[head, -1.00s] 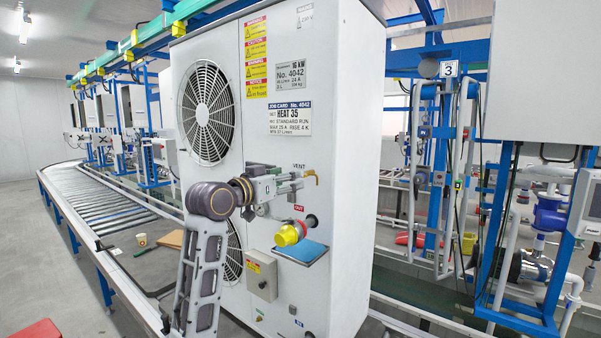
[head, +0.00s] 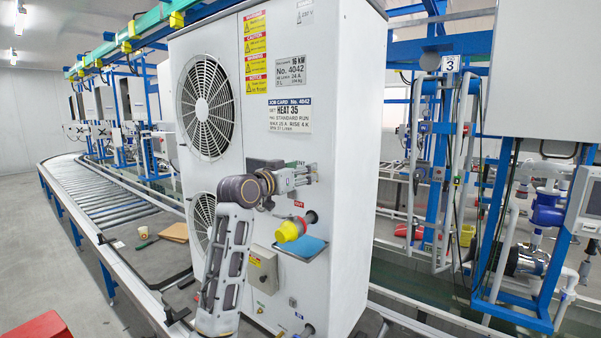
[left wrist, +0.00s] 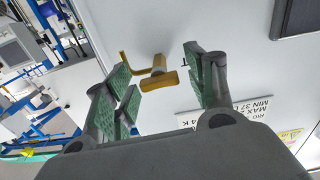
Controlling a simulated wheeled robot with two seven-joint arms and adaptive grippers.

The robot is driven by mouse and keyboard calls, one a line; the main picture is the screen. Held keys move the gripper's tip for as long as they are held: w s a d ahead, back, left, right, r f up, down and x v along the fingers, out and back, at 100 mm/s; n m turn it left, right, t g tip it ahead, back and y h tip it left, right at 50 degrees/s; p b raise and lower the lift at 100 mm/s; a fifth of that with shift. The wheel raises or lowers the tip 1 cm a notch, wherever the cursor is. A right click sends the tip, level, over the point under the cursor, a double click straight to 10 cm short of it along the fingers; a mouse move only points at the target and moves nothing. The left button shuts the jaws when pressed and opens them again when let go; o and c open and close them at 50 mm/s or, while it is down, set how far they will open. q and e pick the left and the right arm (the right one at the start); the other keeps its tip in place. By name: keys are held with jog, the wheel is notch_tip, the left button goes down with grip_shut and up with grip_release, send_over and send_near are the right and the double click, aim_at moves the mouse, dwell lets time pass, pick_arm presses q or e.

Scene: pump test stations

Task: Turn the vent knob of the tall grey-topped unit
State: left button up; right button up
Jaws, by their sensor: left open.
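The tall unit (head: 350,130) is a white cabinet with fan grilles; its top is cut off in the head view. The vent knob is hidden behind my left gripper (head: 308,175) in that view. In the left wrist view, a brass-yellow knob (left wrist: 158,82) with a bent side lever stands out from the white panel. My left gripper (left wrist: 158,64) is open, with one green-padded finger pair on each side of the knob. No finger is visibly closed on it. My right gripper is in neither view.
A grey box (head: 262,268) is lower down. A roller conveyor (head: 95,190) runs at left; blue-framed stations (head: 440,170) stand at right.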

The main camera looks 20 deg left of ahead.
pick_arm(q)
jog(key=c, duration=1)
jog(key=shift+c, duration=0.2)
jog(key=shift+m, duration=0.4)
jog(key=o, duration=1)
jog(key=shift+o, duration=0.2)
jog(key=v, duration=1.2)
